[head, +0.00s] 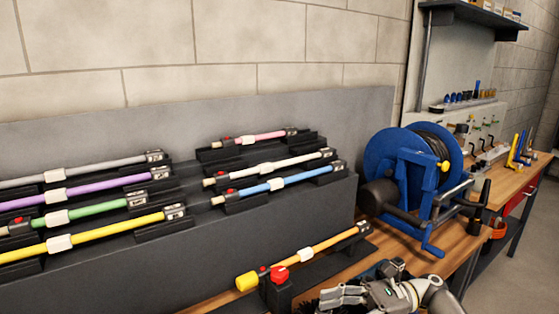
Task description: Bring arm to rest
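My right gripper (340,297) is at the bottom edge, low over the front of the wooden bench (385,242), its fingers pointing left. Its fingertips are small and partly cut off, so I cannot tell whether it is open or shut. Just behind it, an orange rod (330,242) with a yellow end cap rests on a dark stand with red knobs (279,275). Dark bristles show beside the fingers; whether they touch is unclear. My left gripper is not in view.
A dark rack (290,225) holds several coloured rods, including yellow (100,236), purple (100,187) and blue (285,182) ones. A blue hose reel (395,165) stands behind and right of my arm. Small tools line the far bench. Open floor (520,270) lies at right.

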